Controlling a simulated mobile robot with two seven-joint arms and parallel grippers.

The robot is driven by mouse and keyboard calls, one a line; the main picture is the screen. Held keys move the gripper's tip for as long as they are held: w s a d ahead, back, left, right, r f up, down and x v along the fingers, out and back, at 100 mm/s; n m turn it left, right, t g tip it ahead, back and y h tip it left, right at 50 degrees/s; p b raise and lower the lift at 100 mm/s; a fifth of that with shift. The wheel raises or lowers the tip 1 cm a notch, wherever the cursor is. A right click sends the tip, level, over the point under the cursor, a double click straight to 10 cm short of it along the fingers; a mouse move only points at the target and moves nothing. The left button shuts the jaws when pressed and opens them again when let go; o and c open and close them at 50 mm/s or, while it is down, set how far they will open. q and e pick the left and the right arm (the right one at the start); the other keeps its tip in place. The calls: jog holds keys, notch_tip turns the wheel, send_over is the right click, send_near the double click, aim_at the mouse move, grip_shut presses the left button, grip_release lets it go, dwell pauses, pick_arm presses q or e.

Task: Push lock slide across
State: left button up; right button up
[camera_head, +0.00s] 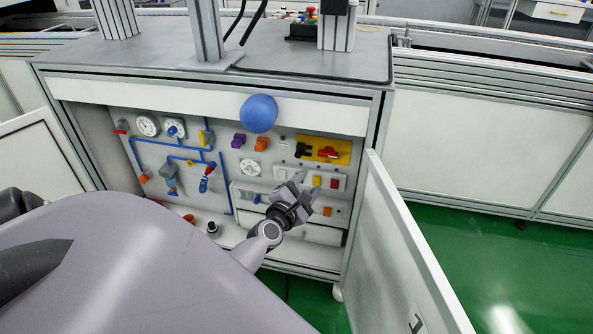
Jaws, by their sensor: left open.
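A yellow plate (324,150) with a black handle and a red handle is fixed on the upper right of the cabinet's back panel. I cannot tell for sure which small part is the lock slide. My left gripper (298,188) is open and empty, in front of the panel, below and left of the yellow plate. It is close to a white switch box (331,181) with a yellow and a red button. The gripper hides part of the panel behind it. My right gripper is not in view.
A blue ball (259,113) shows before the cabinet's upper edge. Gauges (148,125), blue pipes and valves fill the panel's left side. An open white door (396,245) stands to the right of my left gripper. Green floor (480,262) is clear beyond it.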

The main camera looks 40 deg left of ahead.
aim_at(298, 156)
pick_arm(q)
jog(key=w+a+f+n+y+b, duration=0.1)
jog(key=w+a+n+b, duration=0.1)
jog(key=a+n+b, duration=0.1)
jog(key=w+a+f+n+g+y+b, duration=0.1)
jog(key=w+a+n+y+b, duration=0.1)
jog(key=n, duration=0.4)
jog(key=w+a+f+n+y+b, duration=0.1)
jog(key=w+a+f+n+b, duration=0.1)
jog(key=w+a+n+b, duration=0.1)
jog(key=shift+w+a+n+y+b, duration=0.1)
jog(key=shift+w+a+n, duration=0.2)
jog(key=shift+a, duration=0.3)
jog(key=shift+w+a+n+y+b, duration=0.1)
jog(key=shift+w+a+n, duration=0.05)
jog(key=shift+a+n, duration=0.35)
jog(key=shift+w+a+n+y+b, duration=0.1)
jog(key=shift+w+a+n, duration=0.2)
jog(key=shift+a, duration=0.35)
jog(key=shift+w+a+r+b, duration=0.15)
jog(key=shift+w+a+b, duration=0.2)
jog(key=shift+w, duration=0.25)
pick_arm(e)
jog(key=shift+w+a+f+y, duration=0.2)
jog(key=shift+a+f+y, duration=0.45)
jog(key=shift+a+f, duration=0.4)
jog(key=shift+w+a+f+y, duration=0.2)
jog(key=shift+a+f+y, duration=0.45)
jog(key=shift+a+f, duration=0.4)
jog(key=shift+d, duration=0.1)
